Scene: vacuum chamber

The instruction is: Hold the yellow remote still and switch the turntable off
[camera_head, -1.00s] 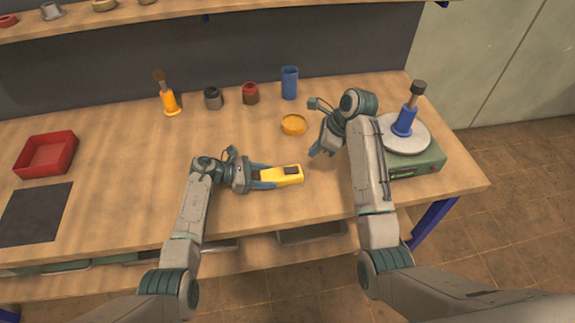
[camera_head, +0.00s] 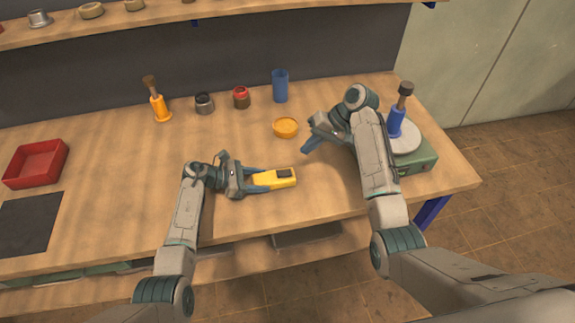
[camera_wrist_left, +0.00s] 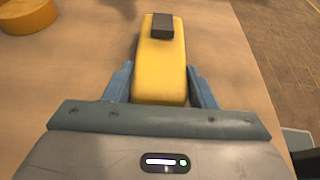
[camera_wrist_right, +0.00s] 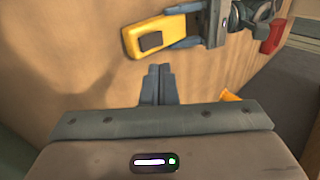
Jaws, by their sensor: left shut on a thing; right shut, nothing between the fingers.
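The yellow remote (camera_head: 275,180) lies on the bench with a dark button block (camera_wrist_left: 162,25) on its top near the far end. My left gripper (camera_head: 262,181) is shut on the remote's near end, one finger on each side. The remote also shows in the right wrist view (camera_wrist_right: 150,38). My right gripper (camera_head: 305,148) is shut and empty, above the bench to the right of and behind the remote, apart from it. The turntable (camera_head: 418,160) is a green box with a pale disc at the right, partly hidden by my right arm. A blue-handled brush stands on the disc (camera_head: 408,142).
A yellow round dish (camera_head: 285,128) lies behind the remote. An orange-handled brush (camera_head: 159,108), a grey jar (camera_head: 204,104), a red-topped jar (camera_head: 241,98) and a blue cup (camera_head: 280,86) stand at the back. A red tray (camera_head: 36,164) and a dark mat (camera_head: 28,222) are left.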

